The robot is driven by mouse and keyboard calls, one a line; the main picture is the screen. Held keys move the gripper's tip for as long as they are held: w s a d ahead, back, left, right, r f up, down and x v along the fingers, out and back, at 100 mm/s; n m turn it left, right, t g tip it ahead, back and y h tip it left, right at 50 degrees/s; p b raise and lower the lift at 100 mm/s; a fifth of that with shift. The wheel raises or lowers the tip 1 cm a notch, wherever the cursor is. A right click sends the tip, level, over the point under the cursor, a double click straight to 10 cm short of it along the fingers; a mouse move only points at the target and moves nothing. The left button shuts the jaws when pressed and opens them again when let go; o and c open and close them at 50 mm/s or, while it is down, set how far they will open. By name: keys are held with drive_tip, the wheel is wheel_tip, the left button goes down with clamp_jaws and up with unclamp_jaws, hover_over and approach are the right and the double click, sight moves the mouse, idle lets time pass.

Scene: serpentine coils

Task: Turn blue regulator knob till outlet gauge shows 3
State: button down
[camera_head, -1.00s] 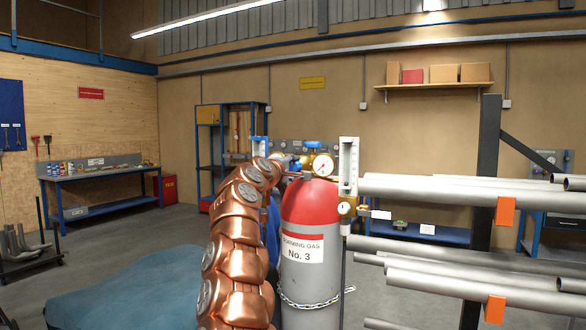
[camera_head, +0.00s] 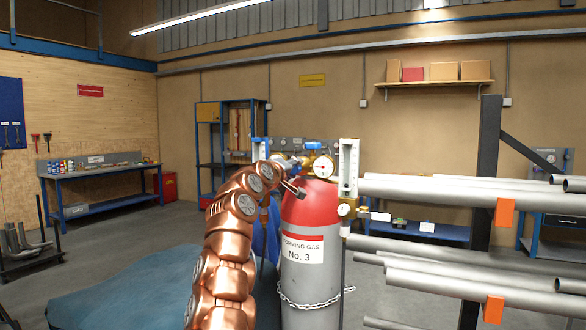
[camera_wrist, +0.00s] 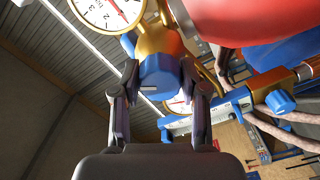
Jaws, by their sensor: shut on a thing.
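The blue regulator knob (camera_wrist: 163,78), with a pale line on its face, sits on a brass regulator body (camera_wrist: 158,38) in the wrist view. My gripper (camera_wrist: 160,82) has one dark finger on each side of the knob and is shut on it. In the head view my gripper (camera_head: 295,189) is small, in front of the red cylinder shoulder, and the knob cannot be made out. A white gauge (camera_wrist: 108,10) with a red needle is cut off at the wrist view's top edge. A second gauge (camera_wrist: 180,104) is partly hidden behind. I cannot tell which reading is the outlet's.
The grey gas cylinder (camera_head: 303,270) with a red top (camera_head: 318,205) stands chained, labelled No. 3. A gauge (camera_head: 323,166) shows above it. Steel pipes (camera_head: 450,190) on a rack fill the right side. A blue bench (camera_head: 100,180) stands far left.

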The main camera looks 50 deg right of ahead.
drive_tip(key=shift+m, duration=0.3)
drive_tip(key=m, duration=0.3)
idle(0.3)
drive_tip(key=shift+s+r+m+p, duration=0.1)
drive_tip(key=shift+m+p, duration=0.6)
drive_tip(key=shift+m, duration=0.8)
drive_tip(key=shift+f, duration=0.2)
drive_tip(key=c, duration=0.5)
unclamp_jaws()
drive_tip(key=shift+a, duration=0.1)
